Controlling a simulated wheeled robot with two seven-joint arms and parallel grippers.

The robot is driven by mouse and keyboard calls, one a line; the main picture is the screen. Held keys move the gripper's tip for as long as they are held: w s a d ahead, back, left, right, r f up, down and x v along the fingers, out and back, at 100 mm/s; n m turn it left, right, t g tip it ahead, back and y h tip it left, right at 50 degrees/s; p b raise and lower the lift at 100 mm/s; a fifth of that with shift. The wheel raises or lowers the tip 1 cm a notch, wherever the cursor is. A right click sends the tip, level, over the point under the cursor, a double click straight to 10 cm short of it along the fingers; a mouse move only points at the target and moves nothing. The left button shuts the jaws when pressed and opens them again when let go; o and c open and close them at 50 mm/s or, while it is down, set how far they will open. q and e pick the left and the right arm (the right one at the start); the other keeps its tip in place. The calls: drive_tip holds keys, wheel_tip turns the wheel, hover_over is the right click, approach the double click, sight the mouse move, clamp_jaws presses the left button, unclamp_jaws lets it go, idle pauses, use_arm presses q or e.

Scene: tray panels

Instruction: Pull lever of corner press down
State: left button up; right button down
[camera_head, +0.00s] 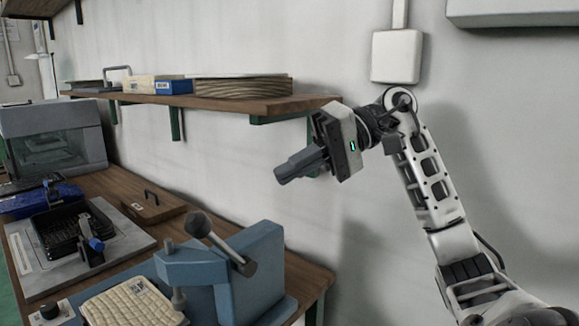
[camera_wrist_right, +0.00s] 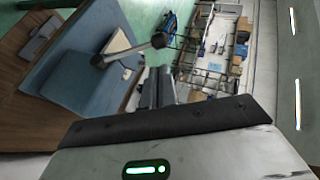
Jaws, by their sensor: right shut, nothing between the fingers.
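The blue-grey corner press (camera_head: 262,262) stands at the front right of the bench. Its lever (camera_head: 222,246) is a metal rod with a dark round knob (camera_head: 198,224), slanting up and to the left from a hub on the press's side. In the right wrist view the press (camera_wrist_right: 90,75) is at the left and the lever knob (camera_wrist_right: 160,40) shows near the top middle. My right gripper (camera_head: 280,178) is shut and empty, above the press and apart from the lever; its fingers also show in the wrist view (camera_wrist_right: 158,82). My left gripper is out of view.
A cream ribbed panel (camera_head: 130,303) lies at the press's front left. A wall shelf (camera_head: 190,99) with boxes and stacked boards is behind the gripper. A black tray (camera_head: 72,228) on a grey plate and a small wooden box (camera_head: 150,205) are on the bench.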

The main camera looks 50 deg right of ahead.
drive_tip(key=p, duration=0.3)
hover_over(224, 247)
drive_tip(key=s+d, duration=0.1)
drive_tip(key=s, duration=0.1)
wheel_tip(224, 247, down, 4)
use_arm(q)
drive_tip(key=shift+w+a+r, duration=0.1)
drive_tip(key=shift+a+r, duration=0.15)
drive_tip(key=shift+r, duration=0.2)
use_arm(e)
drive_tip(key=shift+w+a+f, duration=0.25)
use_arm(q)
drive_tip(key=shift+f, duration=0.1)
